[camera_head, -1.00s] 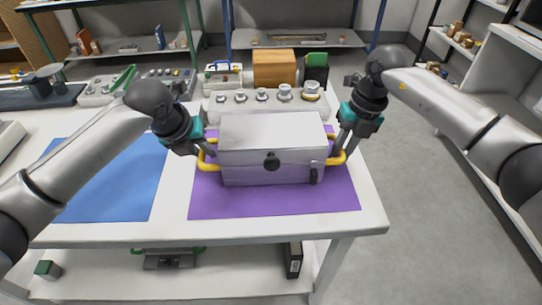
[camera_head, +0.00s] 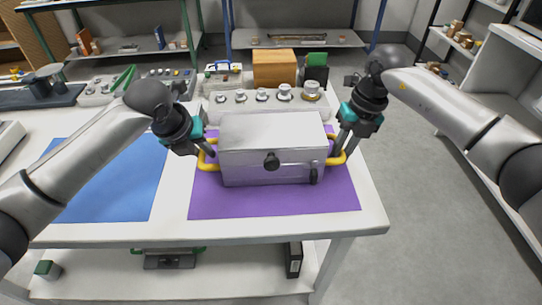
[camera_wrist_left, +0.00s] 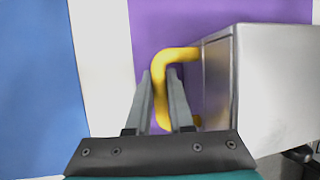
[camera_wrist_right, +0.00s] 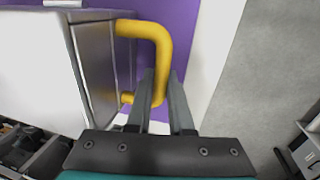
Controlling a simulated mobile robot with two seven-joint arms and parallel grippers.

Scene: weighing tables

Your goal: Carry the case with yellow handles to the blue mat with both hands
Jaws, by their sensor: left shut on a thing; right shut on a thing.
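The silver case (camera_head: 270,150) stands upright on the purple mat (camera_head: 275,204). It has a yellow handle on each side. My left gripper (camera_head: 207,152) is shut on the left yellow handle; in the left wrist view the handle (camera_wrist_left: 180,54) passes between the fingers (camera_wrist_left: 161,95). My right gripper (camera_head: 339,150) is shut on the right yellow handle, and the right wrist view shows that handle (camera_wrist_right: 158,38) between the fingers (camera_wrist_right: 160,95). The blue mat (camera_head: 113,185) lies to the left, partly covered by my left arm.
A rack with several metal weights (camera_head: 263,97) stands behind the case, with a wooden box (camera_head: 274,67) beyond it. A white strip of table (camera_head: 177,195) separates the mats. The visible blue mat is empty. The table's right edge (camera_head: 374,200) is close to the purple mat.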

